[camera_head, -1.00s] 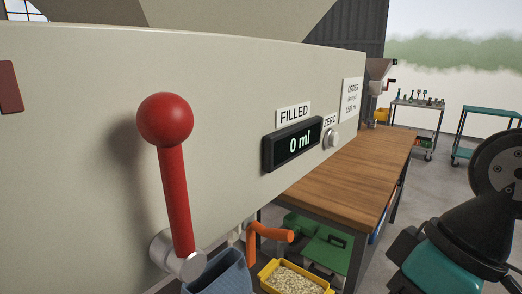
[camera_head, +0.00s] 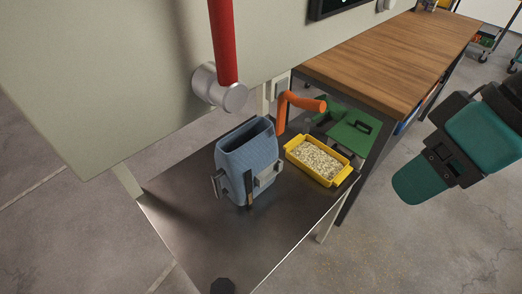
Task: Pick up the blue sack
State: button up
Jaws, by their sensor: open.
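The blue sack (camera_head: 247,152) stands upright with its mouth open at the top, on a dark metal shelf (camera_head: 190,225) below the pale machine. Grey clamp-like pieces (camera_head: 268,178) sit at its lower sides, with a dark upright piece in front. I cannot tell whether these grip the sack. The inside of the sack looks dark, and its contents cannot be made out. Teal and black parts of my arm show at the right, well apart from the sack.
A yellow tray (camera_head: 291,150) of pale flakes stands right of the sack. A green box (camera_head: 352,132) lies behind, by the wooden bench (camera_head: 400,60). The shelf's front is mostly clear, with a black knob (camera_head: 222,286).

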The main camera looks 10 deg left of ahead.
aim_at(247, 161)
jog(key=z, duration=2.2)
jog(key=k, duration=2.05)
jog(key=u, duration=2.65)
jog(key=i, duration=1)
